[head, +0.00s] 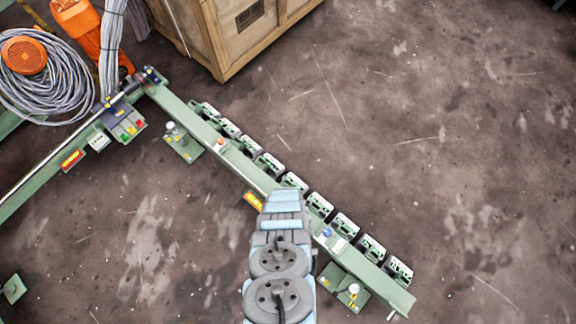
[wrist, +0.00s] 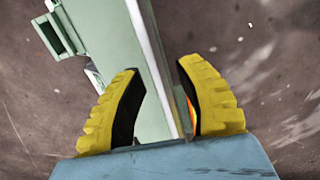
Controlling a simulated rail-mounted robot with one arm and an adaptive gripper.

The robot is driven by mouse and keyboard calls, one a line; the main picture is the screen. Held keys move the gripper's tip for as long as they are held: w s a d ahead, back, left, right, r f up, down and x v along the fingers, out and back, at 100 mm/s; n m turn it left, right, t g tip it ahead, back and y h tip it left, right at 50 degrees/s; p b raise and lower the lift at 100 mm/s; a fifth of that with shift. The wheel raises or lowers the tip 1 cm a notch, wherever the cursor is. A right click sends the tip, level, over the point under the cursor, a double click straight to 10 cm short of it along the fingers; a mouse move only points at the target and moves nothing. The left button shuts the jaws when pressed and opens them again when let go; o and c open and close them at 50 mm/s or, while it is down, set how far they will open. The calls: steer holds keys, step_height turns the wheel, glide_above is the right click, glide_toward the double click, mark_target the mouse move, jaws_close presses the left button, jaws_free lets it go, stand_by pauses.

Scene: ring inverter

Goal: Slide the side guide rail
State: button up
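The side guide rail is a long pale green beam (head: 237,161) that runs diagonally from upper left to lower right in the head view. My arm crosses its middle there and hides my gripper. In the wrist view the green beam (wrist: 160,95) with a white edge strip passes between the two yellow fingers of my gripper (wrist: 160,70). One finger is on each side of the beam. The fingers are spread apart. A narrow gap with an orange label shows by the right finger; contact on the left side is unclear.
Several small green roller brackets (head: 319,205) line the beam's upper right side. Green foot plates (head: 183,141) stand beside it. A second green frame (head: 52,172), coiled grey cable (head: 45,85) and an orange machine (head: 82,24) are at upper left. A wooden crate (head: 225,40) stands at the top. The right floor is clear.

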stand_by(0.3)
jaws_close()
steer(key=shift+w, duration=0.1)
stand_by(0.7)
jaws_free()
steer(key=shift+f, duration=0.1)
stand_by(0.3)
